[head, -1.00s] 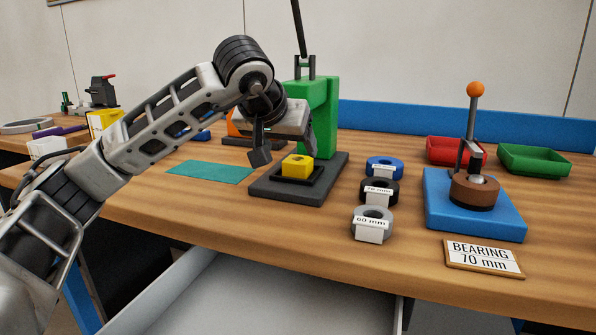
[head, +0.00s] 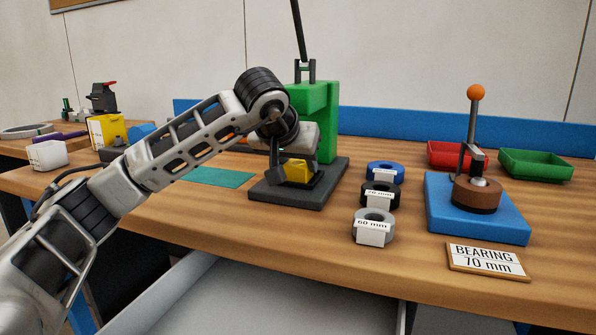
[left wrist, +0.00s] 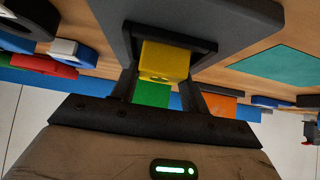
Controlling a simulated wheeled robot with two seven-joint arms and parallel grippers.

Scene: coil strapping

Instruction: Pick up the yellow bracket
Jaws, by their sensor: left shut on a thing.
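The yellow bracket (head: 297,171) is a small block on the dark base plate (head: 262,190) of the green press (head: 322,112). My left gripper (head: 289,176) is down at it and shut on it, with one dark finger in front of its left side. In the left wrist view the yellow bracket (left wrist: 165,60) sits between the two fingers of my left gripper (left wrist: 163,72). The bracket is still at the dark plate; I cannot tell whether it is lifted clear. My right gripper is not in view.
Blue, black and grey rings (head: 373,226) with labels stand right of the press. A blue fixture (head: 500,225) with an orange-knobbed lever and brown ring is farther right, before red and green trays (head: 535,166). A teal mat (head: 222,178) lies left.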

